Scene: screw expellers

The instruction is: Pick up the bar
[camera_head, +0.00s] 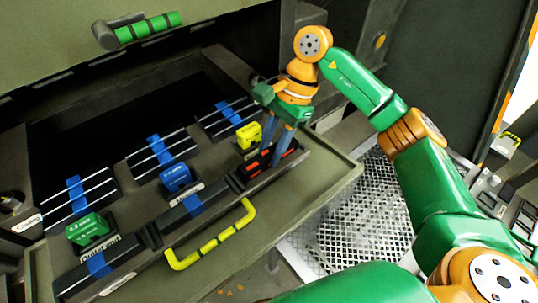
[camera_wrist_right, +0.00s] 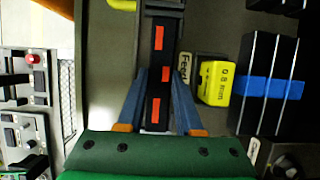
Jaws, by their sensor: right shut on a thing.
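A black bar with red marks (camera_head: 291,149) sits along the sloped front of the machine panel at its right end. It also shows in the wrist view (camera_wrist_right: 157,112), running lengthwise between the fingers. My right gripper (camera_head: 272,157) reaches down over it with blue fingers. In the wrist view my right gripper (camera_wrist_right: 159,75) has one finger on each side of the bar, shut on it. The bar still lies in line with the panel's row; I cannot tell any gap beneath it. My left gripper is not in view.
Black bars with blue marks (camera_head: 195,205) continue the row to the left. A yellow handle (camera_head: 212,243) sticks out below. Green (camera_head: 88,228), blue (camera_head: 175,177) and yellow (camera_head: 249,136) blocks stand behind the row. A green-banded handle (camera_head: 147,28) hangs above.

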